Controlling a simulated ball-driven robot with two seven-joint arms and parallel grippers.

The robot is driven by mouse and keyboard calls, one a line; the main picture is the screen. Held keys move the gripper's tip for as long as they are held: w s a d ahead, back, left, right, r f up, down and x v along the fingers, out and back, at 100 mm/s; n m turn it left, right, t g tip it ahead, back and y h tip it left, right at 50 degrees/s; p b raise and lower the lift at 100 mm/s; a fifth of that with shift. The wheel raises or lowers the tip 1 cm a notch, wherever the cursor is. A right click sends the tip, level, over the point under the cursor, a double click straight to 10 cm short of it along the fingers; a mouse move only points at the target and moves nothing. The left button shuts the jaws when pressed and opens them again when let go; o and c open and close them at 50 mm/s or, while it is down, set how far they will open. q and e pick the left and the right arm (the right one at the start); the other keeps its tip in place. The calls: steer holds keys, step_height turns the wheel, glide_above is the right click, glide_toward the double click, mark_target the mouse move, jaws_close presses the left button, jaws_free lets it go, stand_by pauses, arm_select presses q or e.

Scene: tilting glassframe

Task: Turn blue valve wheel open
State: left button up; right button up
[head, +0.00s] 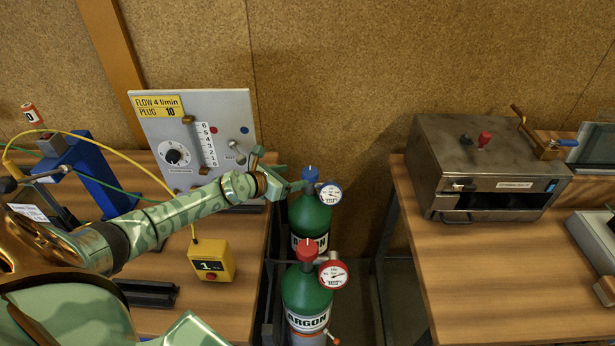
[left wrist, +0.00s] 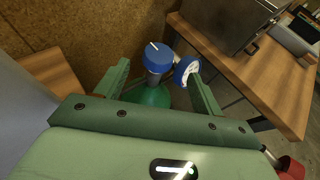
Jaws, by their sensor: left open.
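The blue valve wheel (head: 310,173) sits on top of the rear green argon cylinder (head: 309,216), with a blue-rimmed gauge (head: 331,194) to its right. In the left wrist view the blue wheel (left wrist: 159,57) has a white mark on top and shows between and beyond my two fingers. My left gripper (head: 296,180) is open beside the wheel, reaching in from the left. In the left wrist view the open fingers (left wrist: 160,75) stand apart, one left of the wheel and one near the blue gauge (left wrist: 187,70). I cannot tell whether either finger touches. My right gripper is not in view.
A front argon cylinder (head: 306,292) with a red wheel (head: 307,250) and red gauge (head: 333,274) stands nearer. A flow panel (head: 196,135) and yellow box (head: 212,261) are on the left bench. A metal oven (head: 480,165) stands on the right bench.

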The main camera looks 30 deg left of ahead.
mark_target(308, 172)
arm_select(q)
steer(key=b+x, duration=0.2)
steer(key=x, duration=0.3)
steer(key=shift+w+f, duration=0.2)
steer(key=shift+f, duration=0.1)
steer(key=shift+w+d+f+b, duration=0.1)
steer(key=shift+w+d+b, duration=0.1)
steer(key=shift+w+b, duration=0.3)
steer(key=shift+w, duration=0.3)
steer(key=shift+s, duration=0.1)
steer(key=shift+c, duration=0.9)
steer(key=c, duration=0.8)
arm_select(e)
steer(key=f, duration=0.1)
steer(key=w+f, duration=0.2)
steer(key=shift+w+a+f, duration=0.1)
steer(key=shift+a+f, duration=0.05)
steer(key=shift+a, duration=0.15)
